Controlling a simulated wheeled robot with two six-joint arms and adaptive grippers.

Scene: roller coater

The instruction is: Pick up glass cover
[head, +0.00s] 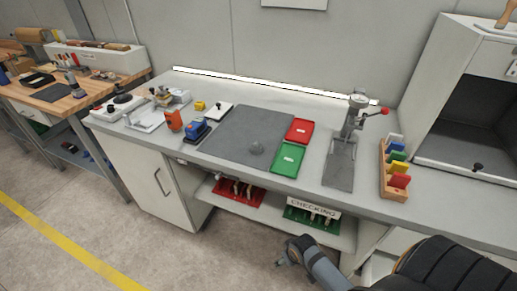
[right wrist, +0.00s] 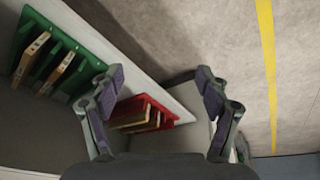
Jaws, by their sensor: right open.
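A small round grey, see-through-looking piece (head: 256,148), which may be the glass cover, rests on the dark grey mat (head: 230,130) near its front edge on the workbench. It is too small to be sure. My right gripper (head: 288,252) is in front of the bench, below the worktop and apart from that piece. In the right wrist view the right gripper (right wrist: 157,82) has its fingers spread wide with nothing between them; the lower shelf and floor lie beyond. The round piece is not in that view. My left gripper is not in view.
A green tray (head: 291,157) and a red tray (head: 300,130) lie right of the mat. A press with a red-knobbed lever (head: 357,115) stands further right, beside a wooden card rack (head: 394,178). The lower shelf holds a red rack (head: 237,191) and a green rack (head: 312,217).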

